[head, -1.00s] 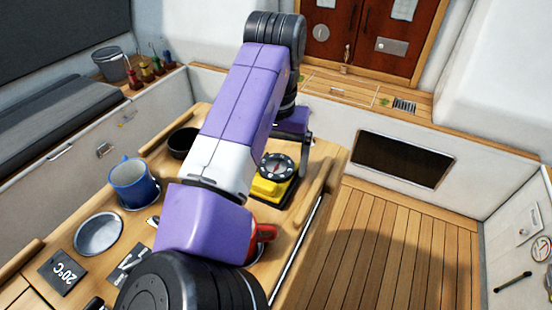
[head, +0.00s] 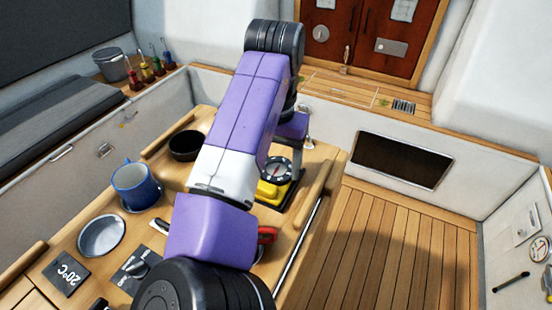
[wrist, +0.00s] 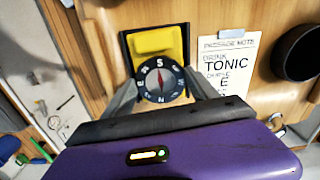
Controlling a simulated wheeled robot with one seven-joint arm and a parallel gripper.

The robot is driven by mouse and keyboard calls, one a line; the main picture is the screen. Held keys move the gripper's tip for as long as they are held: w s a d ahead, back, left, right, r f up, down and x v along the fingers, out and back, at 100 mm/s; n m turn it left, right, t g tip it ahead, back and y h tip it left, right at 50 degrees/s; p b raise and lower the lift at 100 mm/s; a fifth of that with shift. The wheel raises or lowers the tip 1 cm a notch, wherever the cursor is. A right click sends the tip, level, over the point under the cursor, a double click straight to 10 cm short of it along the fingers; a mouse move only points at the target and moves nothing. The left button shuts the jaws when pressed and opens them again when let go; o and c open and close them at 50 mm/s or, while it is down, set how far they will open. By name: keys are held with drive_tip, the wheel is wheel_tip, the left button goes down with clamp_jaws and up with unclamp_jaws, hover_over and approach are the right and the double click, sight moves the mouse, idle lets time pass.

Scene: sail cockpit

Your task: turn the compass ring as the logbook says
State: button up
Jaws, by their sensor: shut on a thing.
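The compass (head: 277,173) is a round dark dial on a yellow and black base, at the right of the table in the head view. In the wrist view, the compass dial (wrist: 160,80) has S at the top, N near the bottom, and a red needle pointing up. My gripper (wrist: 163,88) is shut on the compass ring, a grey finger at either side. My arm partly covers the base in the head view. A white paper headed "PASSAGE NOTE" (wrist: 226,68) lies beside the compass; "DRINK" and "TONIC" are legible, smaller text is not. No logbook is clearly identifiable.
A dark bowl (head: 184,145), blue mug (head: 134,187), metal dish (head: 101,237) and 20°C card (head: 66,273) stand left of my arm. A red object (head: 267,235) is partly hidden at its right. A raised wooden rail (head: 318,186) edges the table. The floor at right is clear.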

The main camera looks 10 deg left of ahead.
sight(275, 169)
drive_tip(key=m+p, duration=0.2)
drive_tip(key=m, duration=0.1)
drive_tip(key=shift+r, duration=0.15)
drive_tip(key=shift+a+m+p, duration=0.1)
drive_tip(key=shift+m+p, duration=0.9)
drive_tip(key=shift+m, duration=1.2)
drive_tip(key=o, duration=1.4)
wheel_tip(275, 169, up, 8)
drive_tip(key=shift+f+p, duration=0.25)
drive_tip(key=shift+p, duration=0.35)
